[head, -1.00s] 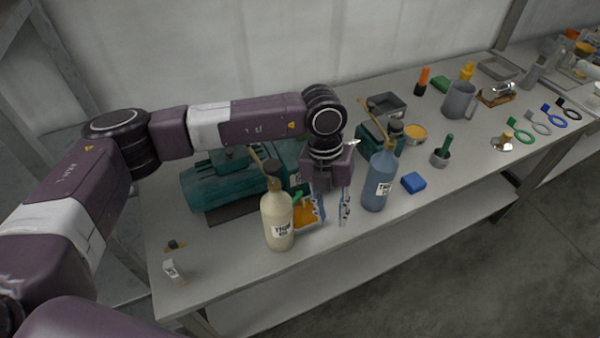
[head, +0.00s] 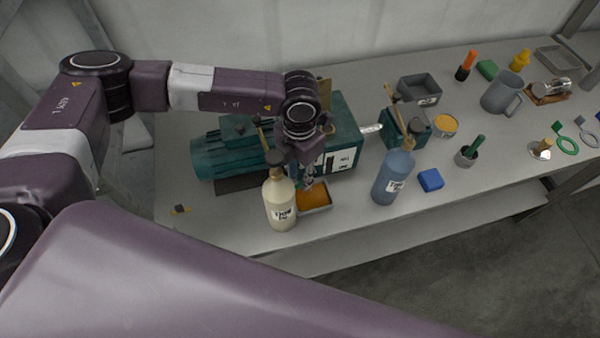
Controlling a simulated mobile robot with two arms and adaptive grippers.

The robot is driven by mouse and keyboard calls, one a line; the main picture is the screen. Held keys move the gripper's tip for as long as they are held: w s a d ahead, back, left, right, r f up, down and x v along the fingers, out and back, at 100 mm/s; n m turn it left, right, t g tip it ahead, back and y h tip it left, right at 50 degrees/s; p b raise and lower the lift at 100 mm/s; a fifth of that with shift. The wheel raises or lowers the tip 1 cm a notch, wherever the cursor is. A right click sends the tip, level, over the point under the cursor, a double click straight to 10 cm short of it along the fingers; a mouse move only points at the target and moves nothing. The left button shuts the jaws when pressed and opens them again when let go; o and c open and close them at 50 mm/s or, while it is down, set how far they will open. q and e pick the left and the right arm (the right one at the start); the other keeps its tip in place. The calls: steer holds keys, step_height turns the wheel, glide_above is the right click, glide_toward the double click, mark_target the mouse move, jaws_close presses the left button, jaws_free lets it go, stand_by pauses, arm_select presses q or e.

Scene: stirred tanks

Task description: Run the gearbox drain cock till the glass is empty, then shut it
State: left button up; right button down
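The green gearbox with its motor (head: 226,158) stands on the bench, with white labels on its front face. My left gripper (head: 310,182) points down close in front of the labelled face, above a tray of orange liquid (head: 326,205). Its fingers are small and partly lost against the gearbox, so I cannot tell whether they are open or shut, or whether they touch anything. The drain cock and the glass cannot be made out; my gripper and the cream bottle (head: 281,205) cover part of that area. My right gripper is not in view.
The cream bottle stands close left of the tray. A blue-grey bottle (head: 392,178) and a blue block (head: 430,180) stand to the right. A smaller green unit (head: 408,128), a grey mug (head: 503,92) and a grey bin (head: 420,90) are farther right. The bench front is mostly clear.

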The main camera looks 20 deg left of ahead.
arm_select(q)
steer(key=shift+w+f, duration=0.2)
steer(key=shift+f, duration=0.9)
jaws_close()
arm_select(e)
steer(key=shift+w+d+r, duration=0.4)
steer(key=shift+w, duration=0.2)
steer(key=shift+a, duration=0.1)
